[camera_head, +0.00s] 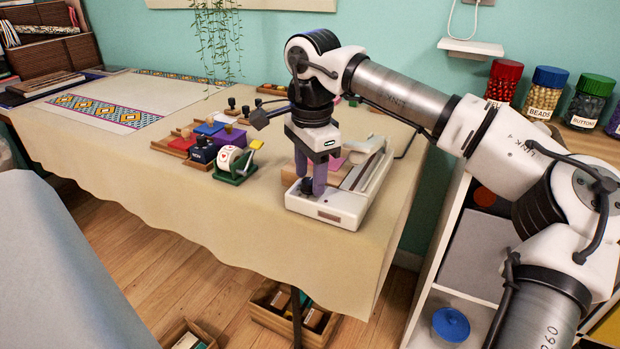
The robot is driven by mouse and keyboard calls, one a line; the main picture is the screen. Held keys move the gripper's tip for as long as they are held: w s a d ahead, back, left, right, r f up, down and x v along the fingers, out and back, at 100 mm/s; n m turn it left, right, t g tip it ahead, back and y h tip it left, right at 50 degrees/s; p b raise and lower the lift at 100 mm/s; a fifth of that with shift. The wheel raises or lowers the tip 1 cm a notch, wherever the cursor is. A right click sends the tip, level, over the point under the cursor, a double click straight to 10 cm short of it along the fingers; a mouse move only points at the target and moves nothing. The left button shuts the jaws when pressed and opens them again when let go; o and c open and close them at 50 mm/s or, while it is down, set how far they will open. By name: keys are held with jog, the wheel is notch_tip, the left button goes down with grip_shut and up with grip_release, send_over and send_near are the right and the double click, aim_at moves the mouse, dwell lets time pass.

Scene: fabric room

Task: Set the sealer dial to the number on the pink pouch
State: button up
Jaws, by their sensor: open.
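The white sealer (338,212) stands at the right front corner of the cloth-covered table. A small dark knob (306,187), which looks like its dial, sits on the left front of its top. My gripper (311,181) points down over this knob with its purple fingers open. The fingertips are at about the knob's height, one on each side as far as I can see; contact cannot be told. A bit of pink, likely the pink pouch (335,164), shows behind the fingers on the sealer. No number on it can be read, and the dial's setting is too small to read.
Labelled jars (545,92) stand on the shelf at right. The table's front left cloth (120,160) is clear.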

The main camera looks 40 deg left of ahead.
jog(key=shift+f, duration=0.35)
jog(key=c, duration=1)
